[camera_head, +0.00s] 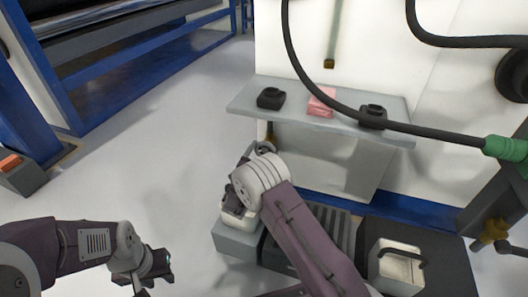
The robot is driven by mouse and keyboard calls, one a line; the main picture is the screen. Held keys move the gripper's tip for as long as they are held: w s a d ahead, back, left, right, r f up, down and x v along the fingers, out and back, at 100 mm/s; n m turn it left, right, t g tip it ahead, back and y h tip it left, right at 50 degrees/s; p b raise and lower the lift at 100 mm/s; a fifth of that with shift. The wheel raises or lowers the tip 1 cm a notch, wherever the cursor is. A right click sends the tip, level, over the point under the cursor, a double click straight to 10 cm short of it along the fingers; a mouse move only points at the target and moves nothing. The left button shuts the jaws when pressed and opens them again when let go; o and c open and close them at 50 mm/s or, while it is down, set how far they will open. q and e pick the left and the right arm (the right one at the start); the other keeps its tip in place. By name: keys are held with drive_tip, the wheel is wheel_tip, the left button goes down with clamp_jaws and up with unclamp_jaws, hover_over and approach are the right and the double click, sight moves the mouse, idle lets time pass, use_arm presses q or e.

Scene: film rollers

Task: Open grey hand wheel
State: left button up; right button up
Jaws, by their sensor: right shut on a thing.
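My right arm reaches up from the bottom centre, and its white wrist covers the spot where it works. My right gripper (239,192) is beyond the wrist, beside the left end of the grey shelf and above a grey block. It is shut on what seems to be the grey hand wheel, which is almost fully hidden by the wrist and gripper. My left gripper (152,281) is low at the left over bare floor, away from the objects. Its fingers are small and partly cut off, so I cannot tell its opening.
The grey shelf (240,101) carries two black pieces (271,98) (372,117) and a pink block (321,103). A black hose (350,112) with a green end (505,148) crosses in front. A white box (397,266) stands lower right.

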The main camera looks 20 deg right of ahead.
drive_tip(key=shift+r+n+p, duration=0.15)
drive_tip(key=shift+n+p, duration=0.35)
drive_tip(key=shift+p, duration=0.15)
drive_tip(key=n+p, duration=0.3)
drive_tip(key=shift+a+p, duration=0.2)
drive_tip(key=shift+p, duration=0.2)
drive_tip(key=shift+w+n+p, duration=0.1)
drive_tip(key=shift+n+p, duration=0.65)
drive_tip(key=shift+n, duration=0.25)
drive_tip(key=n+p, duration=0.2)
drive_tip(key=n, duration=0.1)
drive_tip(key=shift+w+a+f+n, duration=0.1)
drive_tip(key=shift+a+f+n, duration=0.1)
drive_tip(key=shift+n, duration=0.1)
drive_tip(key=shift+a+f+n+p, duration=0.15)
drive_tip(key=shift+n+p, duration=0.6)
drive_tip(key=shift+n, duration=0.75)
drive_tip(key=shift+f+n, duration=0.1)
drive_tip(key=shift+n, duration=0.2)
drive_tip(key=o, duration=1.4)
drive_tip(key=shift+c, duration=0.2)
